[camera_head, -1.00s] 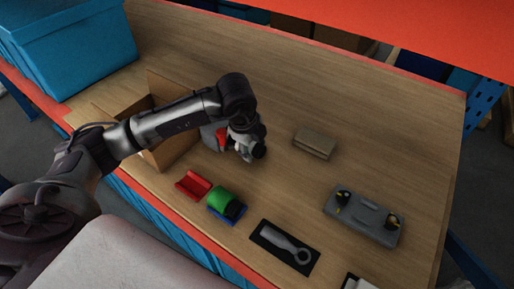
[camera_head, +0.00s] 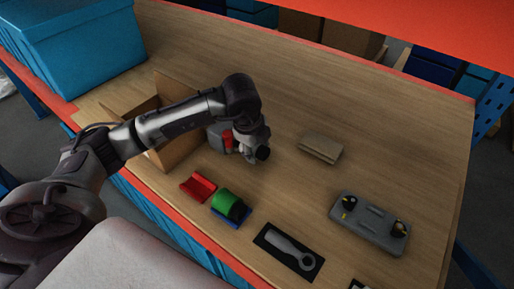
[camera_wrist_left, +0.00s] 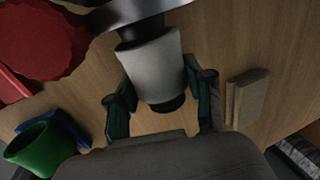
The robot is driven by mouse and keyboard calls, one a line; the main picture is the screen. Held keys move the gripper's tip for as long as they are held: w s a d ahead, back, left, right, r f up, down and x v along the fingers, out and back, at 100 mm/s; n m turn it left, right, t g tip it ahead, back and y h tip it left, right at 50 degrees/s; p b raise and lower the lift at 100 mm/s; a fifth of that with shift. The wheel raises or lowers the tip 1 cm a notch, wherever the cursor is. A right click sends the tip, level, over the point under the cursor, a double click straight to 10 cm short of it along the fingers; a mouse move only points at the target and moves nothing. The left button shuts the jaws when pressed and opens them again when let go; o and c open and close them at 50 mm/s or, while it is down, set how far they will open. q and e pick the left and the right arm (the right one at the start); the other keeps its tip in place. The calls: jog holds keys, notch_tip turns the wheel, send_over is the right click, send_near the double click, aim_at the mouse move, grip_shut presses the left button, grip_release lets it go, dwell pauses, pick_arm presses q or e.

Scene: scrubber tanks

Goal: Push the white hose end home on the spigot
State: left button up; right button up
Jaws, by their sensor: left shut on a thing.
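The white hose end (camera_wrist_left: 152,68) is a pale sleeve in the left wrist view, between the two fingers of my left gripper (camera_wrist_left: 158,88). The gripper is shut on it. A black neck (camera_wrist_left: 138,31) shows at its upper end, just below a shiny metal part (camera_wrist_left: 125,12); this may be the spigot, and I cannot tell how far the hose end sits on it. In the head view my left gripper (camera_head: 254,150) is beside a grey body with a red part (camera_head: 228,139); the hose end is mostly hidden there. My right gripper is not in view.
An open cardboard box (camera_head: 178,148) stands behind my left arm. The back right tabletop is clear.

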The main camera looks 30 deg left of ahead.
pick_arm(q)
jog(key=shift+a, duration=0.35)
dwell(0.3)
jog(key=shift+b, duration=0.45)
jog(key=shift+w+a, duration=0.2)
jog(key=shift+a, duration=0.5)
dwell(0.7)
jog(key=shift+b, duration=0.5)
jog(key=shift+a, duration=0.75)
jog(key=o, duration=1.5)
jog(key=shift+d, duration=0.1)
